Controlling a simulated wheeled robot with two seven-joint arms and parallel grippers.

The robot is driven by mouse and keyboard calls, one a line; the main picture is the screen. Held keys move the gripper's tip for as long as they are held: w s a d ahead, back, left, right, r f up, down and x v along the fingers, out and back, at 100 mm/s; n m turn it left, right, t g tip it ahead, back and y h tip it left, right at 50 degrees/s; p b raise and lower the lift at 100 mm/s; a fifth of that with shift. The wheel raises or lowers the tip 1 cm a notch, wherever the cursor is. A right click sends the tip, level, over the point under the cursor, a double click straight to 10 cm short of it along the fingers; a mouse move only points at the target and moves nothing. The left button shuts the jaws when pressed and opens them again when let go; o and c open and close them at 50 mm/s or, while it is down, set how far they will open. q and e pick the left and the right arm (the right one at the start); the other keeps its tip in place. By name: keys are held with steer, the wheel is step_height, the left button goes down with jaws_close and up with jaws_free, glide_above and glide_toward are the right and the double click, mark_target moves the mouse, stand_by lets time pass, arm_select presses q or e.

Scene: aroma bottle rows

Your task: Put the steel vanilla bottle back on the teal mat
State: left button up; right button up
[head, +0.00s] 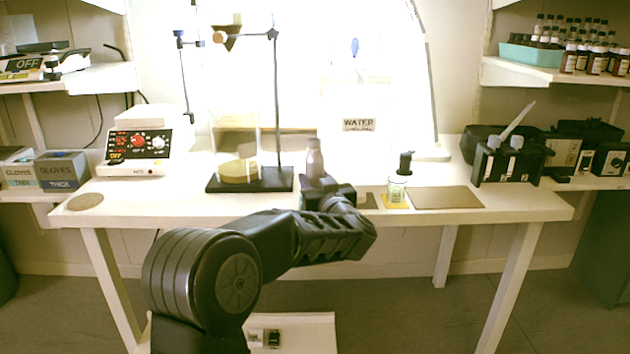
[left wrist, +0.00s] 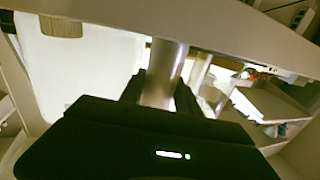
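The steel bottle (head: 315,160) stands upright in the head view, its grey neck and shoulder showing above my left gripper (head: 328,192). In the left wrist view the bottle (left wrist: 165,72) is a smooth metal cylinder between the two dark fingers of my left gripper (left wrist: 160,92), which look closed on its sides. Its label is not readable, and its base is hidden, so I cannot tell whether it touches the table. I see no teal mat; the gripper and arm hide part of the table front. My right gripper is not in view.
The white table (head: 150,208) holds a stand with a dark base (head: 280,180) left of the bottle. To the right are a small glass jar (head: 397,188) on a yellow mat (head: 394,204), a dark-capped bottle (head: 405,163) and a bare brown mat (head: 446,197). A WATER sign (head: 358,124) is behind.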

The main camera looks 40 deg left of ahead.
arm_select(q)
steer(key=o, duration=0.4)
steer(key=shift+o, duration=0.2)
steer(key=shift+r, duration=0.15)
steer(key=p+v, duration=0.2)
steer(key=v, duration=1)
steer(key=shift+p, duration=0.35)
